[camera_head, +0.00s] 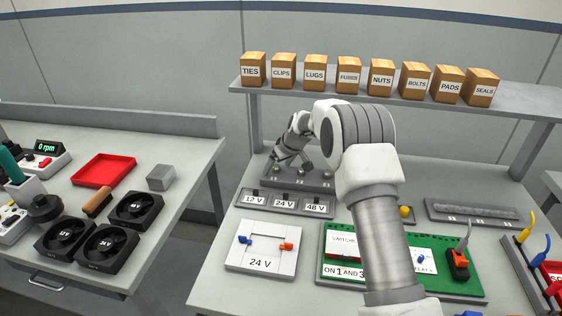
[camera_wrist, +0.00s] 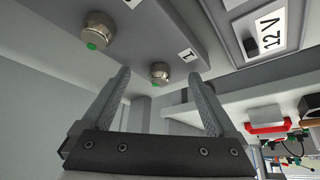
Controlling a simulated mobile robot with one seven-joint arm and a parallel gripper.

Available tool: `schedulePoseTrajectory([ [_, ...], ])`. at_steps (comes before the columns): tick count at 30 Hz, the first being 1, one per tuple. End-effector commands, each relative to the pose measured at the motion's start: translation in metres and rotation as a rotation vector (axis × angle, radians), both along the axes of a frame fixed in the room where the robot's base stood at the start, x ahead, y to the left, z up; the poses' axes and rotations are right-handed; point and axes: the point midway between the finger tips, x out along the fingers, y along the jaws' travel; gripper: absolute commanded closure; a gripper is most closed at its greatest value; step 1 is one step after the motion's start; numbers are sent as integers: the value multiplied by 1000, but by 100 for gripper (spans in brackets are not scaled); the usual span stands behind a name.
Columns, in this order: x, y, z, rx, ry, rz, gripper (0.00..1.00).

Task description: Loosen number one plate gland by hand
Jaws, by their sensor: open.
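The grey gland plate (camera_head: 318,180) stands at the back of the right bench, partly hidden by my arm. In the wrist view, the number one gland (camera_wrist: 160,72), a round metal knob with a green dot, is beside a white label (camera_wrist: 187,54) that appears to read 1. A second, similar gland (camera_wrist: 98,30) is at upper left. My gripper (camera_wrist: 160,76) is open, its fingers on either side of the number one gland in the picture. I see no contact; the depth between fingertips and gland is unclear. My gripper (camera_head: 284,160) is at the plate's left end in the head view.
A panel with 12 V, 24 V and 48 V labels (camera_head: 285,204) lies just in front of the plate. A shelf (camera_head: 385,97) with labelled boxes stands behind. A 24 V switch board (camera_head: 262,246) and a green board (camera_head: 450,285) lie nearer. The left bench holds black fans (camera_head: 136,209).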

Motion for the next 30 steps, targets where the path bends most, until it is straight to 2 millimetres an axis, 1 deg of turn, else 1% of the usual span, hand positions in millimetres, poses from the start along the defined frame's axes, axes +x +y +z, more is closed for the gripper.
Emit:
schedulePoseTrajectory([
  [4,-4,-4,11,0,-1,0,7],
  [8,-13,-9,30,0,-2,0,7],
  [21,-53,-37,114,1,-3,-2,7],
  [24,-61,-41,129,1,-2,-1,7],
  [27,-66,-45,140,1,-2,-1,7],
  [30,-70,-47,147,0,0,0,7],
])
